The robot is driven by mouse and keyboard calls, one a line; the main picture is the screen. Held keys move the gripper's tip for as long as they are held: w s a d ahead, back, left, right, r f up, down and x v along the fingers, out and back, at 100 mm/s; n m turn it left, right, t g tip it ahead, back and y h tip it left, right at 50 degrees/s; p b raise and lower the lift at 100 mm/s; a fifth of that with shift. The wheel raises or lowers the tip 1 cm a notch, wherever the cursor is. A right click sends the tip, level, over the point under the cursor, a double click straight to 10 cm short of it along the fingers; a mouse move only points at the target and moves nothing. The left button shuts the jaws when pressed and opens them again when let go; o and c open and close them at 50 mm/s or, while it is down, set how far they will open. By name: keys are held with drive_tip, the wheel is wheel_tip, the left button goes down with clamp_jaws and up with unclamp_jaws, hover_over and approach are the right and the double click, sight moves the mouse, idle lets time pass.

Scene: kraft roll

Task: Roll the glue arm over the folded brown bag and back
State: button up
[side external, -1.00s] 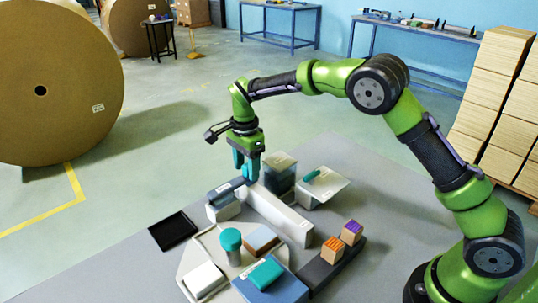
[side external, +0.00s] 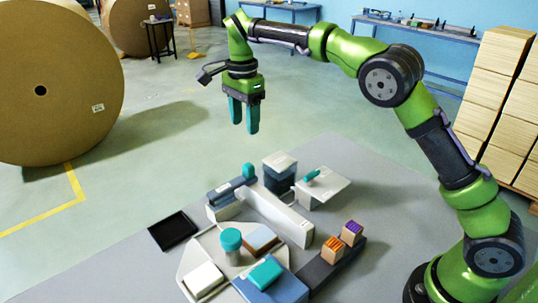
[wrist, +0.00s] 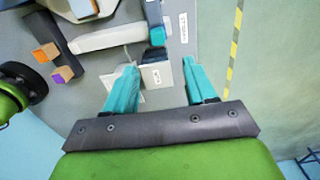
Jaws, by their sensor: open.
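A dark blue-grey arm (side external: 231,187) lies over a pale block at the back left of the work group. A teal upright knob (side external: 248,170) stands at its right end; a teal knob also shows in the wrist view (wrist: 157,36). A flat brown-topped piece (side external: 261,238) lies on the pale rounded board; I cannot tell if it is the folded bag. My gripper (side external: 243,130) hangs above and behind the arm, fingers pointing down, clear of everything. In the wrist view its teal fingers (wrist: 160,75) are apart with nothing held between them.
A long pale bar (side external: 275,213) runs between the arm and the board. A dark-sided box (side external: 280,173) stands right of the knob. A teal-lidded jar (side external: 231,245), orange stamp (side external: 332,249), purple stamp (side external: 351,232) and black tray (side external: 174,231) are nearby. Bare grey table lies at right.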

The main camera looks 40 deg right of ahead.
drive_tip(key=shift+r, duration=1.55)
drive_tip(key=s+d+n+t+y, duration=0.1)
drive_tip(key=s+n, duration=0.6)
drive_tip(key=s, duration=0.7)
drive_tip(key=s+d+f+n+t+y, duration=0.1)
drive_tip(key=s+d+n+t, duration=0.3)
drive_tip(key=s, duration=1.1)
drive_tip(key=n+t, duration=0.2)
drive_tip(key=n, duration=0.1)
drive_tip(key=shift+f, duration=0.25)
